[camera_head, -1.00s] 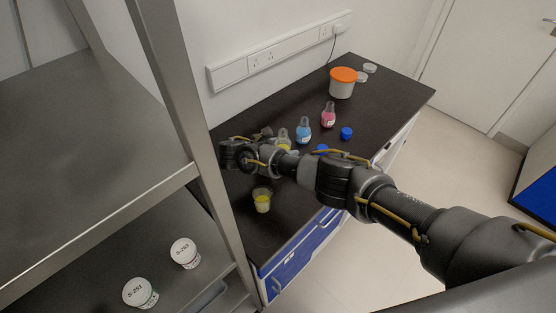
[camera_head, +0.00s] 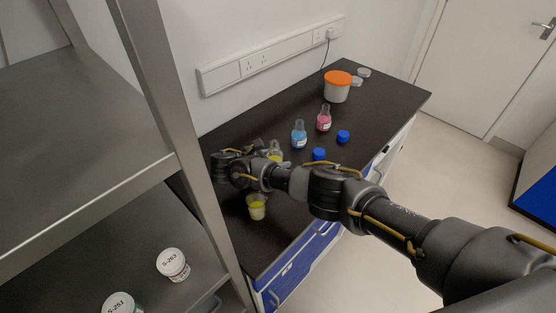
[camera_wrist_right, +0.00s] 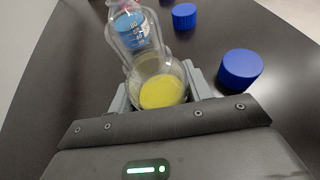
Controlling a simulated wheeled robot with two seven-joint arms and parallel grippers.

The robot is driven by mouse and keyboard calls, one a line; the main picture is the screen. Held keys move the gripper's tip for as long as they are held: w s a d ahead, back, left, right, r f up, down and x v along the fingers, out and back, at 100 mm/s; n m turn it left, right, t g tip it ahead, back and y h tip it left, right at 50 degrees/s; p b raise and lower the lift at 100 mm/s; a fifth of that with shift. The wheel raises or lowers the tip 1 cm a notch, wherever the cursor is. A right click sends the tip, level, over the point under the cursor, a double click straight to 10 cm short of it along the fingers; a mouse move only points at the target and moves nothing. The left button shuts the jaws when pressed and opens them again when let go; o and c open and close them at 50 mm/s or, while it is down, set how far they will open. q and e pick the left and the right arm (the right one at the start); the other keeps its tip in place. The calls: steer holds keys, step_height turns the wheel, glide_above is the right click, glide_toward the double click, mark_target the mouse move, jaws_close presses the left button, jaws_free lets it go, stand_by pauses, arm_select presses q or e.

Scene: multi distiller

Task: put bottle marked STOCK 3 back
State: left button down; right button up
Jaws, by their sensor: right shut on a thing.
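A clear flask-shaped bottle with yellow liquid (camera_head: 275,153) stands on the dark bench, partly hidden by my right arm. In the right wrist view the same yellow bottle (camera_wrist_right: 160,90) is between the fingers of my right gripper (camera_wrist_right: 158,82), which is shut on it. In the head view the right gripper (camera_head: 262,150) is largely hidden behind its own wrist. I cannot read a STOCK 3 mark on any bottle. A bottle with blue liquid (camera_head: 299,137) and one with pink liquid (camera_head: 324,120) stand farther back. My left gripper is not in view.
A cup of yellow liquid (camera_head: 257,208) stands near the bench front. Blue caps (camera_head: 319,154) (camera_head: 343,136) lie on the bench's right side. An orange-lidded tub (camera_head: 337,88) is at the back. A metal shelf (camera_head: 75,155) with labelled jars (camera_head: 173,264) is at left.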

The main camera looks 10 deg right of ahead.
steer(key=o, duration=1.1)
steer(key=shift+f, duration=0.15)
steer(key=shift+r, duration=0.2)
steer(key=v, duration=0.2)
steer(key=shift+s+a+r, duration=0.1)
steer(key=shift+a, duration=0.2)
steer(key=shift+s+a+r+p, duration=0.35)
steer(key=shift+a+r+p, duration=0.35)
steer(key=shift+a+p, duration=0.15)
steer(key=p+v, duration=0.2)
steer(key=v, duration=0.3)
steer(key=shift+s+a, duration=0.25)
steer(key=shift+a, duration=0.1)
steer(key=shift+s+a+r, duration=0.1)
steer(key=shift+s+a, duration=0.1)
steer(key=shift+a, duration=0.4)
